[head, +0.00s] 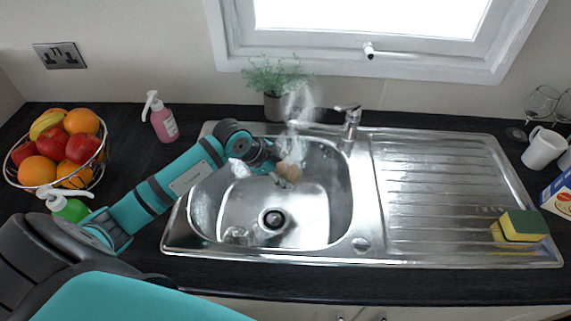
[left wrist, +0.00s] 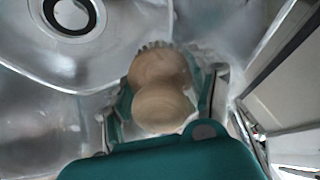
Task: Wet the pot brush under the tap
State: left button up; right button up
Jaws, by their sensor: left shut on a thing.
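The pot brush (head: 290,171) has a rounded wooden body and is held over the back of the sink bowl. My left gripper (head: 279,177) is shut on it; in the left wrist view the fingers stand on both sides of the brush (left wrist: 160,88), whose bristles show only as a pale fringe at the far edge. The chrome tap (head: 350,122) stands behind the sink, its spout pointing left above the brush. A whitish, see-through plume (head: 297,108) shows around the spout's end and reaches down towards the brush. My right gripper is not in view.
The steel sink bowl (head: 215,215) has a round drain (head: 272,220). A yellow-green sponge (head: 521,226) lies on the draining board (head: 430,180). A potted plant (head: 274,100), pink soap bottle (head: 161,119), green bottle (head: 69,206) and fruit basket (head: 60,155) stand around the bowl.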

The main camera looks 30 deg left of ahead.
pick_arm(q)
jog(key=s+d+r+p, duration=0.2)
jog(key=s+d+p, duration=0.1)
jog(key=s+p, duration=0.2)
jog(key=s, duration=0.2)
jog(key=shift+s+d, duration=0.4)
jog(key=shift+f, duration=0.1)
